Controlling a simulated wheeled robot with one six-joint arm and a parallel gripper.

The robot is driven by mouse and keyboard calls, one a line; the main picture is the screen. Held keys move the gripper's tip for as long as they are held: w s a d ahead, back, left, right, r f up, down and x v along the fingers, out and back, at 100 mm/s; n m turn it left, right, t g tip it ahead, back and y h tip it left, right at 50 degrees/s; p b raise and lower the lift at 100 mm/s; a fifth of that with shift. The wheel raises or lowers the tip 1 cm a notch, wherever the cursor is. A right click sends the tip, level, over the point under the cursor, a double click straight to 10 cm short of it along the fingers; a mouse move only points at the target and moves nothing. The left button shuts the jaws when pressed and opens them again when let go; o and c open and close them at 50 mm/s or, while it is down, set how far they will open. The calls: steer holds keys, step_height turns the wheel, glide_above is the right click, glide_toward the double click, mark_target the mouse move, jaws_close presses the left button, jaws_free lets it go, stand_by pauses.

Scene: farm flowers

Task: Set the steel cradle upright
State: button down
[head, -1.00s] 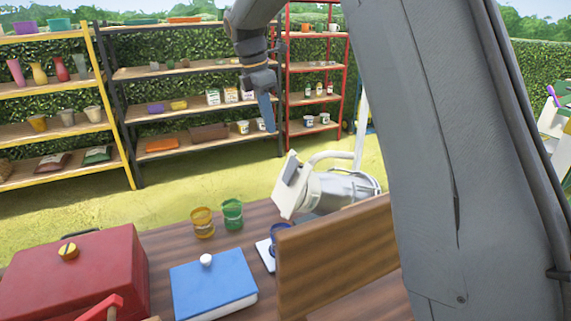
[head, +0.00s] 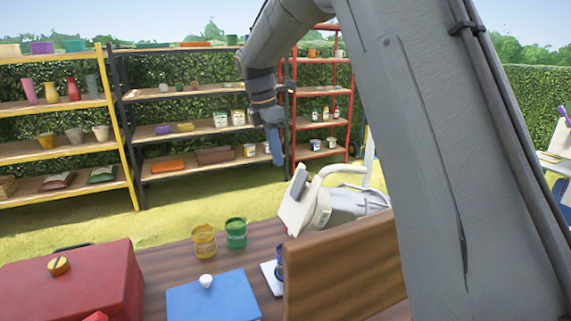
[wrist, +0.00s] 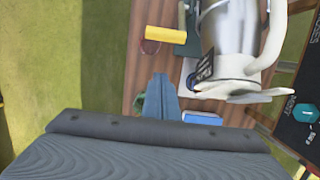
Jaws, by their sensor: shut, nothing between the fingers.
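A white and grey metallic object with a curved handle (head: 345,204) lies tilted behind the wooden board in the head view; it may be the steel cradle, but I cannot tell for sure. In the wrist view its pale body and curved white arm (wrist: 235,40) fill the upper right. My gripper (head: 275,150) hangs fingers down above and behind the table items in the head view, left of this object and apart from it. In the wrist view my blue fingers (wrist: 160,95) are together and empty. The board and my arm hide part of the object.
A wooden board (head: 345,265) stands at the table's front. A red box (head: 75,285), a blue box (head: 215,300), a yellow jar (head: 204,240) and a green jar (head: 236,233) stand left. A dark board (wrist: 300,105) lies at right in the wrist view. Shelves stand far behind.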

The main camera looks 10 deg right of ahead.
steer(key=p+x, duration=0.2)
steer(key=x, duration=0.8)
steer(key=shift+w+d+r+p, duration=0.15)
steer(key=shift+d+r+p, duration=0.3)
steer(key=shift+d+r, duration=0.3)
steer(key=shift+w+d+r+p, duration=0.2)
steer(key=shift+d+r+p, duration=0.2)
steer(key=shift+d+r, duration=0.4)
